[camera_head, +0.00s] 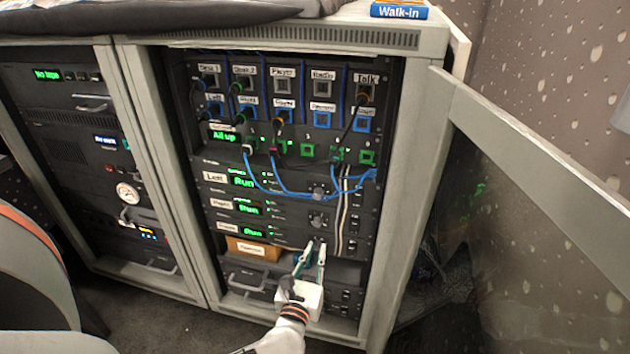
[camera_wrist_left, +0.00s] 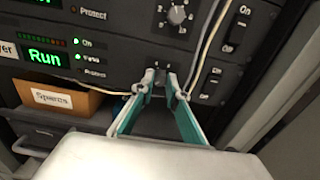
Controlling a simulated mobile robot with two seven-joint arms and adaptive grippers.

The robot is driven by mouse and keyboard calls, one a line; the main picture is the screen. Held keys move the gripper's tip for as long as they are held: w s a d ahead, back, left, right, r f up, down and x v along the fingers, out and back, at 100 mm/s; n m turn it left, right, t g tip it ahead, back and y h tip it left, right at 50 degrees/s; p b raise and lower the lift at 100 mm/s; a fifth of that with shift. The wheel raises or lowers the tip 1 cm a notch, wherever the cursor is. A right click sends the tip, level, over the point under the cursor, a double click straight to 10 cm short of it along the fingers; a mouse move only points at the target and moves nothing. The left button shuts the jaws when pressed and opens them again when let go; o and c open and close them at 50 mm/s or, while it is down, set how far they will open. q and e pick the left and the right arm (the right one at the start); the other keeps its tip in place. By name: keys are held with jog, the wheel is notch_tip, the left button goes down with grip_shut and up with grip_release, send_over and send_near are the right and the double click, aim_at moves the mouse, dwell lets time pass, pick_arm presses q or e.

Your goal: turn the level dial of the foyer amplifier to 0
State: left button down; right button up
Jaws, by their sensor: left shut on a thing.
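The foyer amplifier (camera_head: 250,231) is the lowest of three stacked amplifiers in the open rack, with a green "Run" display. Its label, ending in "yer" (camera_wrist_left: 8,49), shows at the left edge of the left wrist view. My left gripper (camera_head: 315,246) reaches up to the right part of this amplifier. In the left wrist view its two teal-sided fingers (camera_wrist_left: 160,82) close around the foyer level dial, on either side of it. The fingertips hide most of the dial, and I cannot read its setting. My right gripper is not in view.
Another amplifier's dial (camera_wrist_left: 177,15) sits just above, with rocker switches (camera_wrist_left: 230,35) to the right. White cables (camera_wrist_left: 207,45) hang close beside my fingers. A cardboard box labelled "Spares" (camera_head: 252,248) sits below left. The open rack door (camera_head: 540,210) stands at right.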

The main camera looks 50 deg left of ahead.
pick_arm(q)
jog(key=c, duration=2)
grip_release()
jog(key=shift+w+r, duration=0.1)
jog(key=shift+s+d, duration=0.25)
jog(key=shift+s, duration=0.15)
jog(key=v, duration=0.6)
jog(key=shift+s+d, duration=0.1)
jog(key=shift+s, duration=0.2)
